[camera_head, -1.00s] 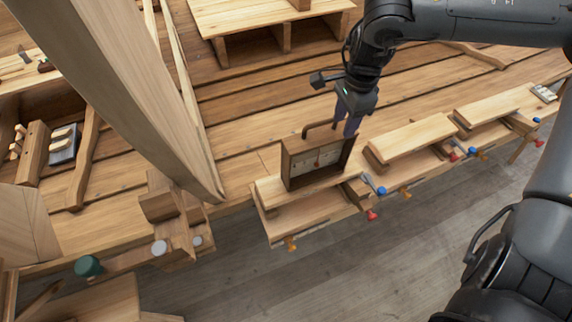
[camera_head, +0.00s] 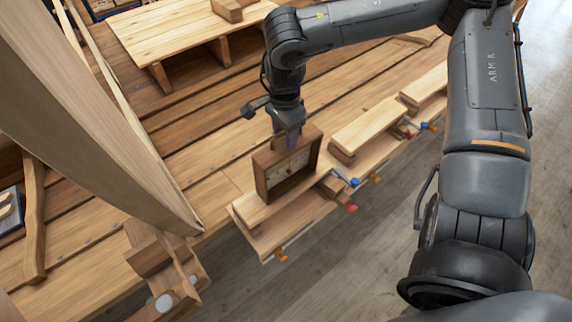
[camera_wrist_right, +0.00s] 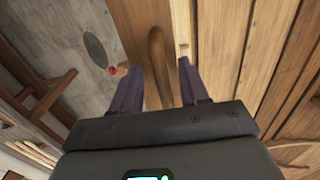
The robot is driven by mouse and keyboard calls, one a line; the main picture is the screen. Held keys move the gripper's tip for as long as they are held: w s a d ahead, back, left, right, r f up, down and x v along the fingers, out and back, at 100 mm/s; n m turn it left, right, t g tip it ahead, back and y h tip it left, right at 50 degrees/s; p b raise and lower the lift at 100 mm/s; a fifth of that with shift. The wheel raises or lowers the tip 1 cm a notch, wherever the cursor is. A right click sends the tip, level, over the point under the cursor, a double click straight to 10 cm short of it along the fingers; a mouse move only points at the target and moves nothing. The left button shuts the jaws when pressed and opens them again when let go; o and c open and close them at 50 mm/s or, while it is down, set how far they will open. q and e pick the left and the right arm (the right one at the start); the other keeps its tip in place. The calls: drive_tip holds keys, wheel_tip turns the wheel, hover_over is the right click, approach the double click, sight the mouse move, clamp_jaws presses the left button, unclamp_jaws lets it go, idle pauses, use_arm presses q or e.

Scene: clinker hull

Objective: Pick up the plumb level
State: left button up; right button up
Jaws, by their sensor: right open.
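The plumb level (camera_head: 268,177) is a dark wooden box frame with a pale face, standing upright on a plank at the near edge of the bench. My right gripper (camera_head: 290,143) points down right at its top, and the fingers hide its handle in the head view. In the right wrist view the rounded wooden handle (camera_wrist_right: 157,58) lies between the two spread fingers of my right gripper (camera_wrist_right: 158,75). The fingers are open, with a gap on both sides of the handle. My left gripper is not in view.
A large curved wooden piece (camera_head: 85,110) rises at the left. A raised plank (camera_head: 368,125) lies right of the level, with coloured clamp knobs (camera_head: 352,208) along the edge. A low wooden platform (camera_head: 165,40) stands behind. Grey floor (camera_head: 350,260) lies in front.

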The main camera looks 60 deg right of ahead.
sight(284, 142)
drive_tip(key=shift+w+f+p, duration=0.2)
drive_tip(key=shift+f+p, duration=0.3)
drive_tip(key=shift+f, duration=1.55)
clamp_jaws()
